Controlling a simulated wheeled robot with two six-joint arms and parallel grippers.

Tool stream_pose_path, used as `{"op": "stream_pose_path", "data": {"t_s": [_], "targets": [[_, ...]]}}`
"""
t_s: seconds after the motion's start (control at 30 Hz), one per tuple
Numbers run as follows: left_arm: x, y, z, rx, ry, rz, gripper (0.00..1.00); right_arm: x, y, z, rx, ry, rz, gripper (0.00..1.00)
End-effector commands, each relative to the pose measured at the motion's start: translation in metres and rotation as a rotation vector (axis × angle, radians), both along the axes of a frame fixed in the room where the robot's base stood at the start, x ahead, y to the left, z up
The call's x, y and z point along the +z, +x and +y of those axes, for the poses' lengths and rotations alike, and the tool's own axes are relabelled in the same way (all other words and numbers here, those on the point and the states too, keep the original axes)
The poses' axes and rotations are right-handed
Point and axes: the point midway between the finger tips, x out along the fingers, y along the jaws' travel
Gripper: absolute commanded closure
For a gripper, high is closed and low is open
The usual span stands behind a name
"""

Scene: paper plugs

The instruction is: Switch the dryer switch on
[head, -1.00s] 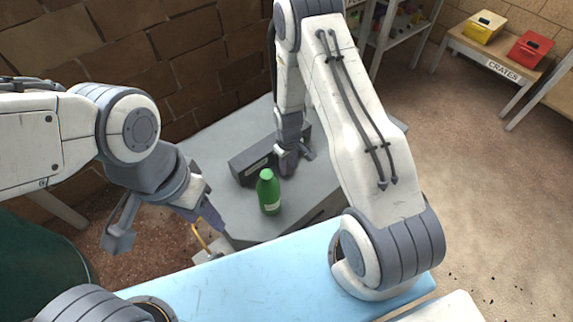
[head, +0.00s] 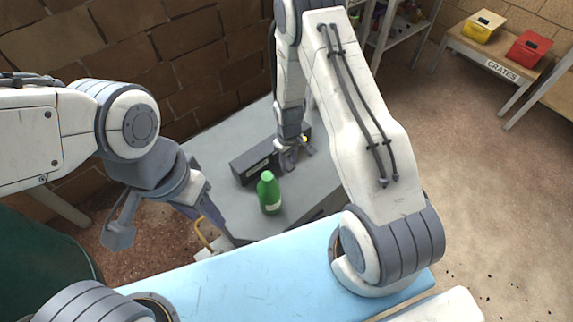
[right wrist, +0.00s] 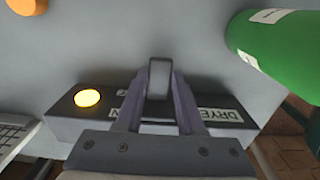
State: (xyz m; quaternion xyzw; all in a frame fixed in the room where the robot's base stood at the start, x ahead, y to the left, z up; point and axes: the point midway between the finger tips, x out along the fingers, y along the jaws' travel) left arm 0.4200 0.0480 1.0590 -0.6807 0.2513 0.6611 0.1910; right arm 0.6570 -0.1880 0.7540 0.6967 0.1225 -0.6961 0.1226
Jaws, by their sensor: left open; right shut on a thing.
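The dark dryer box (head: 254,163) lies on the grey table, and its DRYER label (right wrist: 218,116) shows in the right wrist view. A round lamp (right wrist: 88,97) on the box glows yellow; it also shows in the head view (head: 305,138). My right gripper (head: 290,160) is at the box. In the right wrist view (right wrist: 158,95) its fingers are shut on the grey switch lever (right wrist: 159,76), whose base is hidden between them. My left gripper (head: 168,226) is open and empty, off the table's left edge.
A green bottle (head: 268,192) stands on the grey table (head: 214,135) close in front of the box and right gripper. An orange round thing (right wrist: 27,5) shows at the wrist view's corner. A blue surface (head: 255,278) lies nearest me. Yellow and red crates (head: 528,49) stand far right.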

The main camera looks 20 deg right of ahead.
Motion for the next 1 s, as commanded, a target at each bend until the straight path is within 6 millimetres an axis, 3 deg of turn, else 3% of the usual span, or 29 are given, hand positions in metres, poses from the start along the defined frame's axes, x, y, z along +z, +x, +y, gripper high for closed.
{"op": "stream_pose_path", "data": {"t_s": [0.7,0.73,0.8,1.0], "targets": [[0.018,0.0,0.0,0.0,0.0,0.0,0.5,0.023,-0.001,-0.001,-0.001,-0.001,0.002,0.89],[0.018,0.0,0.0,0.0,0.0,0.0,0.5,0.023,-0.001,-0.001,-0.001,0.0,0.002,0.59],[0.017,0.0,0.0,0.0,0.0,0.0,0.5,0.022,-0.001,-0.001,-0.001,0.0,0.002,0.32],[0.017,0.0,0.0,0.0,0.0,0.0,0.5,0.021,0.0,0.0,0.0,0.0,0.002,0.32]]}}
